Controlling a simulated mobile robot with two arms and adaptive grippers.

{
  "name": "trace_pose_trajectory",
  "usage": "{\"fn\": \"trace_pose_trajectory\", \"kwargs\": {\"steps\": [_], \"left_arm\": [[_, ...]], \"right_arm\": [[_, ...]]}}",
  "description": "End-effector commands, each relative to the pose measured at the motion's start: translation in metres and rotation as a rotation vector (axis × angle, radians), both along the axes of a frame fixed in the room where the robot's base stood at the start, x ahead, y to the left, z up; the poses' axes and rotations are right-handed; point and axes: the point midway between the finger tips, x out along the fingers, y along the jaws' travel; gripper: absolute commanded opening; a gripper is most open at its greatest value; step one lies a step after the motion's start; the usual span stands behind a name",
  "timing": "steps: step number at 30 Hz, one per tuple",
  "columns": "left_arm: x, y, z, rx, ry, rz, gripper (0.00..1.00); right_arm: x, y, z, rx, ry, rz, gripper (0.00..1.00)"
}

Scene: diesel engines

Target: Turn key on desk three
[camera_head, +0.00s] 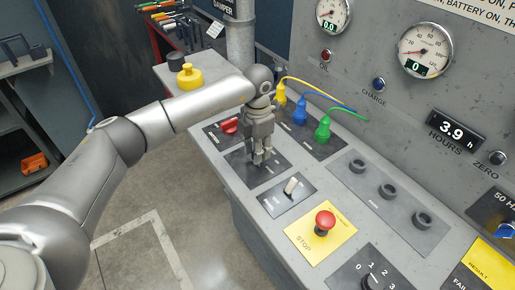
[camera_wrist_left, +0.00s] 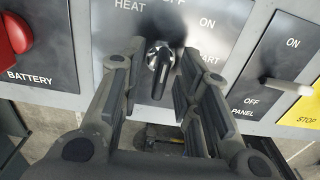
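The key (camera_wrist_left: 158,62), dark with a silver collar, stands in a black switch plate marked HEAT, ON and START, partly covered, in the left wrist view. The plate (camera_head: 275,167) also shows on the grey desk (camera_head: 228,180) in the head view, where my gripper hides the key. My left gripper (camera_head: 262,158) points down over this plate. In the wrist view its two fingers are spread, one on each side of the key, with gaps visible between. I cannot tell how deep the fingertips reach. My right gripper is not in view.
A red battery knob (camera_wrist_left: 14,34) is left of the key plate, and a panel toggle (camera_wrist_left: 290,82) is right of it. A red stop button (camera_head: 325,222) is nearer. Yellow, blue and green (camera_head: 323,130) plugs with cables stand behind. A gauge wall rises at right.

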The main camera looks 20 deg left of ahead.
Motion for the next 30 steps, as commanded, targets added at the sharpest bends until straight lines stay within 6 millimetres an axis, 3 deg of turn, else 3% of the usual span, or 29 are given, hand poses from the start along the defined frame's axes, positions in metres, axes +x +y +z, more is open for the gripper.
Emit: {"fn": "trace_pose_trajectory", "kwargs": {"steps": [5,18,24,30], "left_arm": [[0.001,0.000,0.012,0.000,-0.002,0.000,0.30],[0.001,0.000,0.099,0.000,-0.003,0.000,0.30],[0.000,0.000,0.117,0.000,0.000,0.000,0.30],[0.000,0.000,0.120,0.001,0.001,0.000,0.30]], "right_arm": [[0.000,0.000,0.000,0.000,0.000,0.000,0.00],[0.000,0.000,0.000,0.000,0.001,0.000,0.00],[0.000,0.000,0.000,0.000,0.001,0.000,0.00],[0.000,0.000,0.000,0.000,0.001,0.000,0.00]]}}
